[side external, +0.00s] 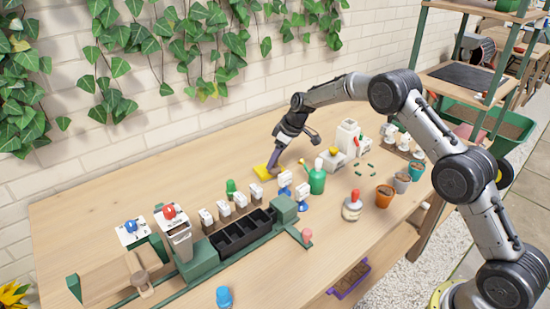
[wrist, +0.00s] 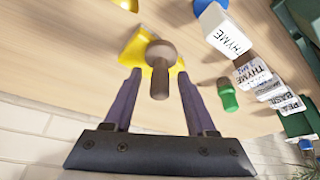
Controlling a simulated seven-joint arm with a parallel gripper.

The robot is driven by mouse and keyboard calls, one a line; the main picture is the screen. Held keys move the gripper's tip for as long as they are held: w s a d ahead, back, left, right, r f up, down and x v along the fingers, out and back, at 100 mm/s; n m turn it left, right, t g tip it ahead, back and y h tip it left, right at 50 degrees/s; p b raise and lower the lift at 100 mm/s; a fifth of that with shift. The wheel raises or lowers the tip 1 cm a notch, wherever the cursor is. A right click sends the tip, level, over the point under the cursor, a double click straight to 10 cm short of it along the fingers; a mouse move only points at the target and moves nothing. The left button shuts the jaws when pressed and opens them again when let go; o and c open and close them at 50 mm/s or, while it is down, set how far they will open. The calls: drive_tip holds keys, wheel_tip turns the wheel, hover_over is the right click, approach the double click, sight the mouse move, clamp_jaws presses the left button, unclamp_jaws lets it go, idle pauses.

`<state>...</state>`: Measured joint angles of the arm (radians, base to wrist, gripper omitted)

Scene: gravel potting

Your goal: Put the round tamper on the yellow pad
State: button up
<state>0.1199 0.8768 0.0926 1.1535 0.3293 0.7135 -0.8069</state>
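The round tamper (wrist: 160,53) has a brown round head and a short handle pointing up toward the wrist camera. It appears to stand on the yellow pad (wrist: 137,47), which also shows under my gripper in the side external view (side external: 262,173). My gripper (wrist: 160,77) points down with its purple fingers apart, one on each side of the tamper's handle. A gap shows between the handle and each finger. In the side external view my gripper (side external: 274,168) is low over the pad, and I cannot make out the tamper there.
A green watering can (side external: 317,180) stands right of the pad, with blue-based tags (side external: 285,181) in front. A black compartment tray (side external: 240,235) and several labelled plant markers (side external: 240,200) lie to the front left. Small pots (side external: 384,196) stand at the right.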

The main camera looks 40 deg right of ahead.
drive_tip(key=s+r+m, duration=0.1)
drive_tip(key=s+r, duration=0.6)
drive_tip(key=r, duration=0.3)
drive_tip(key=s+r, duration=0.6)
drive_tip(key=r, duration=0.4)
drive_tip(key=s+a+r+m+t+h, duration=0.1)
drive_tip(key=s+a+r, duration=0.15)
drive_tip(key=s, duration=0.95)
drive_tip(key=s+a+r+m, duration=0.1)
drive_tip(key=s+r+m, duration=0.15)
drive_tip(key=s, duration=0.95)
drive_tip(key=s+f+h, duration=0.1)
drive_tip(key=s+f, duration=0.3)
drive_tip(key=s, duration=0.7)
drive_tip(key=shift+d+f+m+t, duration=0.2)
drive_tip(key=shift+f+m+t, duration=0.1)
drive_tip(key=shift+m, duration=0.15)
drive_tip(key=shift+o, duration=0.5)
